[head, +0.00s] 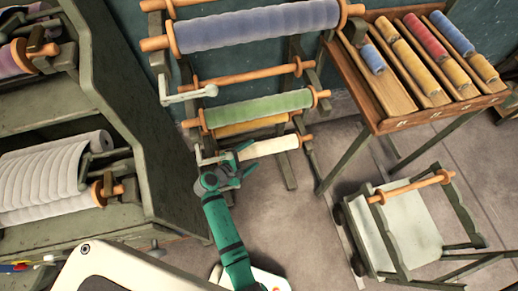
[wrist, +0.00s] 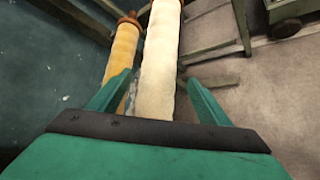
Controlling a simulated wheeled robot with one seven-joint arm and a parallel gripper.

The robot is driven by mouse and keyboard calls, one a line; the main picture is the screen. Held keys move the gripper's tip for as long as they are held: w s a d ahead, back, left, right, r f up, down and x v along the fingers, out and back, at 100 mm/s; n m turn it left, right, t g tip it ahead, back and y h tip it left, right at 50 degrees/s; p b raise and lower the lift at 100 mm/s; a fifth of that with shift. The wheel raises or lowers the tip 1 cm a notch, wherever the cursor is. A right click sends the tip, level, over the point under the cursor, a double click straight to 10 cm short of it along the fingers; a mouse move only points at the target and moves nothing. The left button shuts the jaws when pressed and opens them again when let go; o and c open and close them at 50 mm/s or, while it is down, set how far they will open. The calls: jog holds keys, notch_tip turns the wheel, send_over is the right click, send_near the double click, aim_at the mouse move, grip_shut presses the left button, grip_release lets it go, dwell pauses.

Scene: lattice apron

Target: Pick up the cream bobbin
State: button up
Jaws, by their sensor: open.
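The cream bobbin (head: 271,147) lies across the lowest front part of the rack in the head view, with an orange end knob at its right. My gripper (head: 234,164) is open at its left end. In the wrist view the cream bobbin (wrist: 158,60) runs up the picture from between the two fingers of my gripper (wrist: 155,95). Its near end is hidden behind the gripper body. I cannot tell whether the fingers touch it.
A yellow bobbin (wrist: 122,55) lies close along the cream one's left. A green bobbin (head: 262,107) and a large blue roll (head: 258,26) hang above. A wooden tray table (head: 385,85) and a low cart (head: 405,230) stand right. A dark green shelf (head: 125,120) stands left.

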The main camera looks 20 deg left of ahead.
aim_at(257, 150)
jog(key=x, duration=0.4)
jog(key=shift+w, duration=0.45)
jog(key=shift+c, duration=0.5)
jog(key=c, duration=1.4)
jog(key=shift+r, duration=0.1)
